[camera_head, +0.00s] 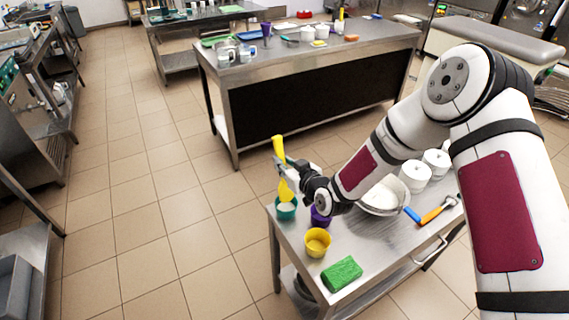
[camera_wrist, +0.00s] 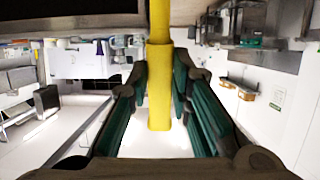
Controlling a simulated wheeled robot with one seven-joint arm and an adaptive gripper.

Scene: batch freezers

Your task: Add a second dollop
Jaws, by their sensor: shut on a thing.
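My gripper (camera_head: 289,167) is shut on a yellow spatula-like tool (camera_head: 279,149). In the wrist view the tool (camera_wrist: 159,85) runs between the two dark green fingers (camera_wrist: 159,104). It stands near upright, handle up, with its broad yellow end down at the mouth of a teal cup (camera_head: 286,212). White stuff shows at the cup's top; I cannot tell whether the tool touches it. A purple cup (camera_head: 320,218) and a yellow cup (camera_head: 318,243) stand to the right on the steel table.
A green sponge-like block (camera_head: 342,274) lies near the table's front edge. White tubs (camera_head: 414,177) stand at the back right. A blue-handled tool (camera_head: 412,214) and an orange-handled scoop (camera_head: 434,214) lie right of the bowl. Open tiled floor (camera_head: 150,220) is at left.

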